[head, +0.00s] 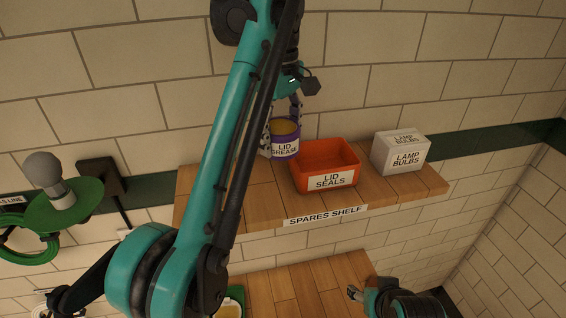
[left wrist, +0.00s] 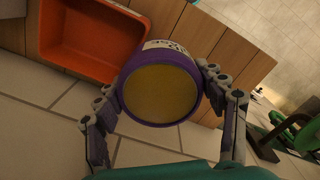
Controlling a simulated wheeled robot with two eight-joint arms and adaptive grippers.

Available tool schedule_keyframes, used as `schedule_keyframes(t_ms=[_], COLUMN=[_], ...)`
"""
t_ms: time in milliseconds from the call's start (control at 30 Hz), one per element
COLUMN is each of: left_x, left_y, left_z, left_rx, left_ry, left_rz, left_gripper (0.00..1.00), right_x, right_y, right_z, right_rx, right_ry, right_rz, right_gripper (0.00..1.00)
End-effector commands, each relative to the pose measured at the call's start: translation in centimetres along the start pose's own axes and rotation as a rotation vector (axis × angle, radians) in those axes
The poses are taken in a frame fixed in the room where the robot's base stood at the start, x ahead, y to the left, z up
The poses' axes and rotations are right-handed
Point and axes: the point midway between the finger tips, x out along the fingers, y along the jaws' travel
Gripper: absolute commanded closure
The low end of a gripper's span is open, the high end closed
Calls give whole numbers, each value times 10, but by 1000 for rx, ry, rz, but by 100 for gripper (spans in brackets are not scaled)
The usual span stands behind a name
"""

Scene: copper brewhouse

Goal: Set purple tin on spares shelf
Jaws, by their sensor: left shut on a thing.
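The purple tin (head: 285,144), labelled LID GREASE, is at the back of the wooden spares shelf (head: 240,205), left of the orange bin. It looks upright; I cannot tell whether its base touches the boards. My left gripper (head: 281,132) is shut on the tin, with one finger on either side. In the left wrist view the tin's yellowish top (left wrist: 160,93) faces the camera between the fingers. My left arm hides part of the shelf's left side. My right gripper (head: 361,294) is low, below the shelf; its jaws are too unclear to judge.
The orange LID SEALS bin (head: 326,169) stands close to the tin's right. A white LAMP BULBS box (head: 400,153) stands farther right. The tiled wall is right behind the shelf. A green valve-like fitting (head: 65,200) is at left. A wooden surface (head: 300,285) lies below.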

Motion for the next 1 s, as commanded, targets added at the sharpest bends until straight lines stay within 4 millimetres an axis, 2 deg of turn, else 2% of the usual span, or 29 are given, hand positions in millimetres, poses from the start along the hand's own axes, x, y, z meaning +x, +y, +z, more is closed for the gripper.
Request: schedule_keyframes(t_ms=[167,400,600,767,1000], left_x=[11,44,64,72,103], left_y=[-12,-47,-67,-72,-72], left_z=[-14,-59,-86,-92,-92], left_rx=[-3,-6,-2,0,1], left_ry=[0,0,0,0,0], left_rz=[0,0,0,0,0], left_gripper=[68,68,68,68,68], right_x=[5,7,3,2,-2], right_y=[0,0,0,0,0], right_z=[4,5,2,2,-1], right_rx=[0,0,0,0,0], right_ry=[-1,0,0,0,0], right_rz=[0,0,0,0,0], right_gripper=[44,44,44,44,44])
